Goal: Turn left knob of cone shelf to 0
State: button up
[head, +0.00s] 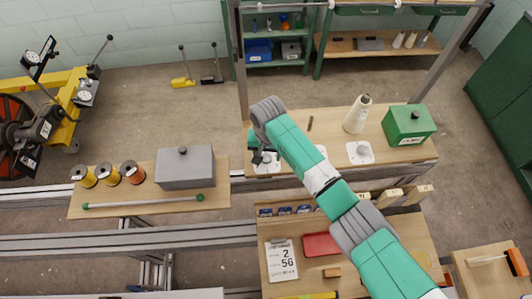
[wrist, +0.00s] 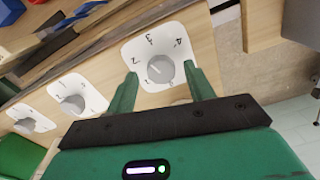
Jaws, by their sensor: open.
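The wooden cone shelf (head: 400,165) is at centre right in the head view, with knobs on white dial plates along its front. The left knob's plate (head: 267,168) is partly covered by my gripper (head: 259,156). In the wrist view, the round grey left knob (wrist: 160,69) sits on a white numbered plate; 3 and 4 are readable. My open gripper (wrist: 160,82) has one green finger on either side of this knob. I cannot tell if the fingers touch it. The pointer's exact number is unclear. Two more knobs, middle (wrist: 73,103) and right (wrist: 25,125), show further left.
A white cone (head: 357,114) and a green box (head: 408,124) stand on the shelf. A grey box (head: 185,167) and several coloured spools (head: 107,174) are on the board at left. A lower bench holds a clipboard (head: 281,261) and a red tray (head: 320,244).

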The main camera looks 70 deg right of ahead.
jog(key=shift+f, duration=0.2)
jog(key=c, duration=1)
jog(key=shift+w, duration=0.1)
